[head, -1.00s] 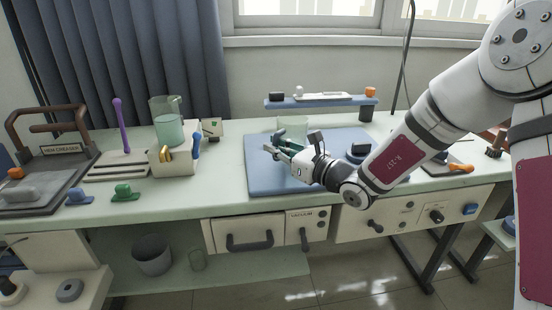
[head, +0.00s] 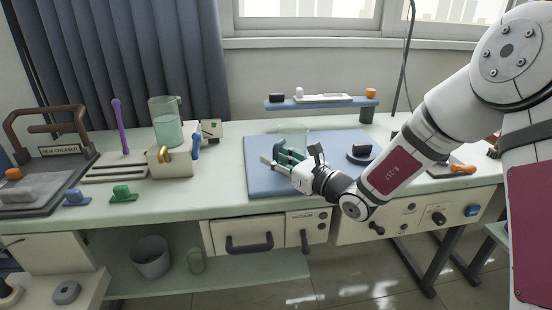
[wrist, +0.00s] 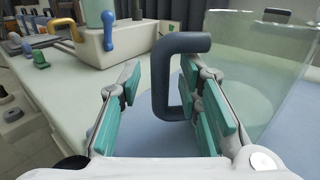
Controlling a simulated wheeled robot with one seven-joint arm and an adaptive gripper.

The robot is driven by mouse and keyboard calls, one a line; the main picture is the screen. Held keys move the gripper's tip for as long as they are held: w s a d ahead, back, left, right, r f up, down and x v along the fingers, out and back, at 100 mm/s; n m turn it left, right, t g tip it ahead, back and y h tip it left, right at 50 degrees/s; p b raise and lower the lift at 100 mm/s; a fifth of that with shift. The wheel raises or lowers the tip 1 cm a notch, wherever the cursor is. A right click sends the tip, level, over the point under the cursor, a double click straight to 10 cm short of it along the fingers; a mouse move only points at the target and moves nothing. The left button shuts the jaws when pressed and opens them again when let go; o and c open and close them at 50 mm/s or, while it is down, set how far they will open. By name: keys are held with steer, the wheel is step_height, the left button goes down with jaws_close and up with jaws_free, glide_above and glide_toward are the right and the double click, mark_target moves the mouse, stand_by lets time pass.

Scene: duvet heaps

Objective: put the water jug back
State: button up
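A clear jug (head: 293,133) stands on the blue mat (head: 262,184) on the bench. In the wrist view the jug (wrist: 262,75) fills the right side, and its dark grey handle (wrist: 183,43) faces my gripper (wrist: 160,82). The gripper is open, with its teal-padded fingers on either side of the handle; contact is not clear. In the head view my gripper (head: 276,160) is low over the mat and hides the handle.
A raised blue shelf (head: 325,104) stands behind the mat. A dark blue object (head: 360,153) sits at the mat's right. A framed press (head: 48,150) is far left. Bench room is free left of the mat.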

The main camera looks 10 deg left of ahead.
steer(key=shift+s+d+r, duration=0.1)
steer(key=shift+d+r, duration=0.05)
steer(key=shift+r, duration=0.05)
steer(key=p+v, duration=0.2)
steer(key=v, duration=0.9)
steer(key=shift+s+d, duration=0.2)
steer(key=shift+d, duration=0.05)
steer(key=s+a+r+n+g+h, duration=0.15)
steer(key=s+r+n+g, duration=0.25)
steer(key=s+n+g, duration=0.55)
steer(key=s+a+r+n+g, duration=0.3)
steer(key=s+n, duration=0.4)
steer(key=s, duration=0.7)
steer(key=s+d+n+t+h, duration=0.1)
steer(key=s+d+n+h, duration=0.3)
steer(key=d, duration=0.7)
steer(key=s+d+n+t+h, duration=0.1)
steer(key=s+d+n+h, duration=0.3)
steer(key=s+d+h, duration=0.5)
steer(key=s+d, duration=0.2)
steer(key=shift+d+f, duration=0.25)
steer(key=shift+d, duration=0.05)
